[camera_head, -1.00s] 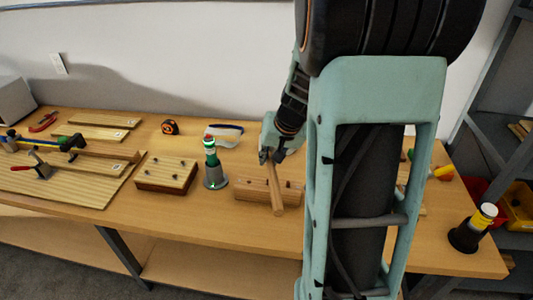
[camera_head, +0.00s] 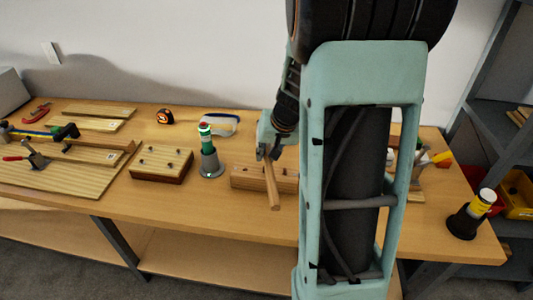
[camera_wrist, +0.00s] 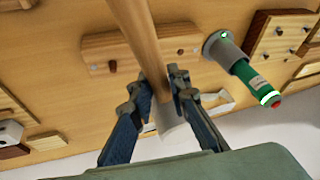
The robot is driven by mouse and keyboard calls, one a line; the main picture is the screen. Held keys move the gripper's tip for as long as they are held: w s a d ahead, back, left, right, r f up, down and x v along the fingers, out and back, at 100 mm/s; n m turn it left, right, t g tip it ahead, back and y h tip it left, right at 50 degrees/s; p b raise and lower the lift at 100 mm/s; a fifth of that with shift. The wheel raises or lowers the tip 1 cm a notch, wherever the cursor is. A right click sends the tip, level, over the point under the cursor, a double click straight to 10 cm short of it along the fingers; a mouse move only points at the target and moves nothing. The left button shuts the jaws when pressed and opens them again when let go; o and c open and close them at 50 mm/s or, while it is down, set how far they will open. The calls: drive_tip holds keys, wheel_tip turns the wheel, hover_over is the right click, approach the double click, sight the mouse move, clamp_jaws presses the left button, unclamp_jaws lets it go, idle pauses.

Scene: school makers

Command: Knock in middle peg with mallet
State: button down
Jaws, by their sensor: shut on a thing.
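My gripper (camera_wrist: 158,92) is shut on a long pale wooden handle, which I take to be the mallet (camera_wrist: 145,35). The handle also shows in the head view (camera_head: 272,188), slanting down toward the table's front. A whitish end (camera_wrist: 172,130) shows between and beyond the fingers in the wrist view. A low wooden block (camera_head: 247,178) lies under and beside the handle, and shows in the wrist view (camera_wrist: 105,47). Dark peg or hole spots show on it. The handle hides its middle in the wrist view, so I cannot make out the middle peg.
A green bottle-like tool in a grey stand (camera_head: 208,155) stands left of the block. A wooden board with several dark pegs (camera_head: 160,165) lies farther left. Safety glasses (camera_head: 222,123) and a tape measure (camera_head: 165,117) lie behind. A black-based yellow-and-white container (camera_head: 473,213) stands at right.

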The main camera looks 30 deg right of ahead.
drive_tip(key=shift+f, duration=0.1)
wheel_tip(320, 180, down, 6)
drive_tip(key=b, duration=0.7)
wheel_tip(320, 180, up, 6)
drive_tip(key=p, duration=0.5)
wheel_tip(320, 180, down, 6)
drive_tip(key=b, duration=0.6)
wheel_tip(320, 180, up, 6)
drive_tip(key=p, duration=0.3)
drive_tip(key=shift+f+p, duration=0.2)
drive_tip(key=shift+p, duration=0.2)
drive_tip(key=shift+f, duration=0.1)
